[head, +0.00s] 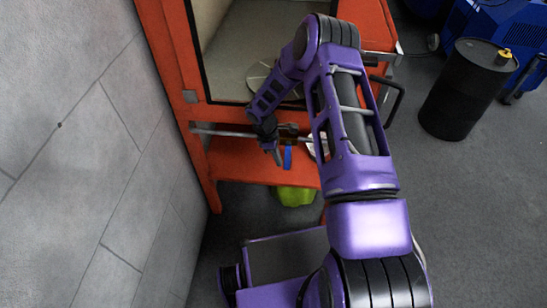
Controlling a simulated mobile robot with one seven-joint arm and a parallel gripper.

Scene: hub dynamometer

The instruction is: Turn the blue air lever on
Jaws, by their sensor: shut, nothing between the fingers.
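The blue air lever (288,157) hangs down from a grey pipe (222,133) on the front of an orange cabinet. My gripper (277,161) is at the end of my purple arm, just left of the lever. It is shut and holds nothing. The gap between my fingers and the lever is very small, and I cannot tell whether they touch. My wrist hides part of the pipe and perhaps the lever's upper mount.
The orange cabinet (207,170) has an open window above the pipe. A grey block wall (80,130) stands close on the left. A yellow-green object (295,196) lies below the cabinet shelf. A black barrel (460,100) and blue machine (500,35) stand right, with clear floor nearby.

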